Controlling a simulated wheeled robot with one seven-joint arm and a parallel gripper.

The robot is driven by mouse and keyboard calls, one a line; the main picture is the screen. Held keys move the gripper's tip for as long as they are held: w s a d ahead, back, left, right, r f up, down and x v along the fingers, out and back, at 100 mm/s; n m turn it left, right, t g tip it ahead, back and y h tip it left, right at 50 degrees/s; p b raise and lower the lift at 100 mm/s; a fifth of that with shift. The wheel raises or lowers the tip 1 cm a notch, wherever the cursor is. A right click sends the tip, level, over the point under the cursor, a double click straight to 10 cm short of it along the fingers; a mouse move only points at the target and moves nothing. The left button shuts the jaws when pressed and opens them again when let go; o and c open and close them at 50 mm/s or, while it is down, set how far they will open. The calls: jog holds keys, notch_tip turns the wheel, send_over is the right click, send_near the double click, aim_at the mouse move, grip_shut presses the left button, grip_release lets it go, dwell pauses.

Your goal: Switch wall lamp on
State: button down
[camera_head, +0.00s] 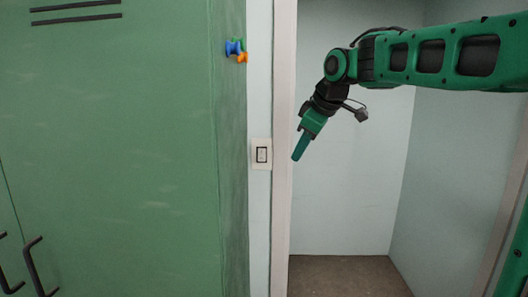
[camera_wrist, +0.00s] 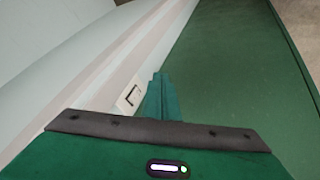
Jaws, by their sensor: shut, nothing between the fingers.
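The wall switch (camera_head: 261,154) is a small pale plate with a dark-outlined rocker. It sits on the narrow wall strip between the green locker and the door frame. It also shows in the wrist view (camera_wrist: 130,96), just left of the fingertips. My gripper (camera_head: 297,157) is green, shut and empty. In the wrist view the fingers (camera_wrist: 161,76) appear close beside the switch; I cannot tell the exact gap. No lamp is in view.
A tall green locker (camera_head: 110,150) fills the left side, with blue and orange knobs (camera_head: 236,48) on its side. A pale door frame (camera_head: 282,220) stands right of the switch. Beyond it is an open, empty recess with a brown floor (camera_head: 345,277).

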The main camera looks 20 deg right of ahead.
aim_at(265, 149)
jog(key=w+a+r+n+y, duration=0.1)
jog(key=w+a+r+n, duration=0.2)
jog(key=w+a+r, duration=0.1)
jog(key=shift+a+r+t, duration=0.4)
jog(key=shift+a, duration=0.05)
jog(key=shift+w, duration=0.1)
jog(key=x, duration=0.3)
jog(key=w+x, duration=0.1)
jog(key=x, duration=0.3)
jog(key=w+d+r+x, duration=0.1)
jog(key=x, duration=0.3)
jog(key=shift+d+r, duration=0.1)
jog(key=shift+w+d+r, duration=0.1)
jog(key=shift+w+d, duration=0.1)
jog(key=shift+w, duration=0.4)
